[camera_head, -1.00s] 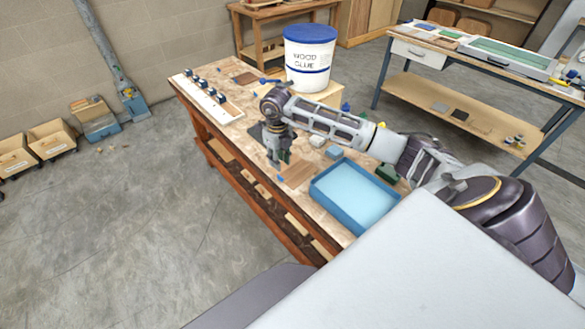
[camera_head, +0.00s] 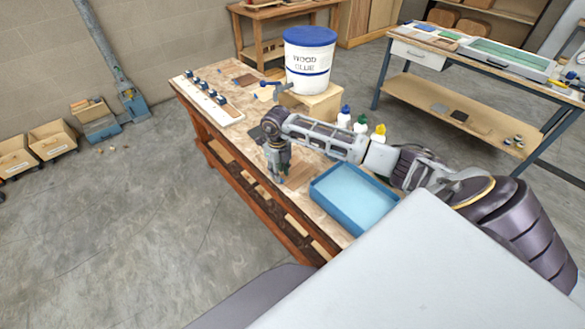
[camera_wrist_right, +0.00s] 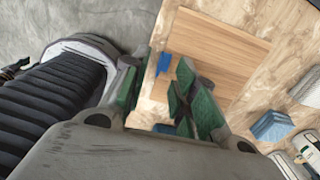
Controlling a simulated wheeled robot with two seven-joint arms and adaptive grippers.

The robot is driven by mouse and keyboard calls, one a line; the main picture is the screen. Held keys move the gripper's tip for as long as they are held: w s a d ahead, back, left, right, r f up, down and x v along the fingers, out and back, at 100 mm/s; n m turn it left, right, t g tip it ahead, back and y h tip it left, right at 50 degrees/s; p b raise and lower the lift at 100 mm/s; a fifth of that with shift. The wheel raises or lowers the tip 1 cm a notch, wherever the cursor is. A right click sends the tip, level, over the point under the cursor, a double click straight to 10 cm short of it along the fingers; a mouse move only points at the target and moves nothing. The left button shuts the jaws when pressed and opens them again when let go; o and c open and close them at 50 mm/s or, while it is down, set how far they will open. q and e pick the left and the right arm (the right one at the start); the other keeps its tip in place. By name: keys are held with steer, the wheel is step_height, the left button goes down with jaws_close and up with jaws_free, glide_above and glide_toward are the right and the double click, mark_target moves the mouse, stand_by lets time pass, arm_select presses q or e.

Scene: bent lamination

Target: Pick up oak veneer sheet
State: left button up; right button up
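The oak veneer sheet (camera_wrist_right: 218,42) is a flat brown wood-grained rectangle on the bench in the right wrist view. Part of it shows just right of the gripper in the head view (camera_head: 299,174). My right gripper (camera_head: 279,179) points down at the sheet's left edge, low over the bench. In the wrist view its green-padded fingers (camera_wrist_right: 188,98) overlap the sheet's near left part and hide some of it. I cannot tell whether they touch the sheet or how far apart they are. My left gripper is not in view.
A blue tray (camera_head: 352,196) stands right of the sheet. A wood glue bucket (camera_head: 309,65) sits on a wooden block (camera_head: 318,103), with several small bottles (camera_head: 361,125) beside it. A white strip with blue clamps (camera_head: 212,99) lies at the far left. Blue pieces (camera_wrist_right: 163,65) lie by the sheet.

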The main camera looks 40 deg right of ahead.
steer(key=shift+f, duration=1.35)
jaws_close()
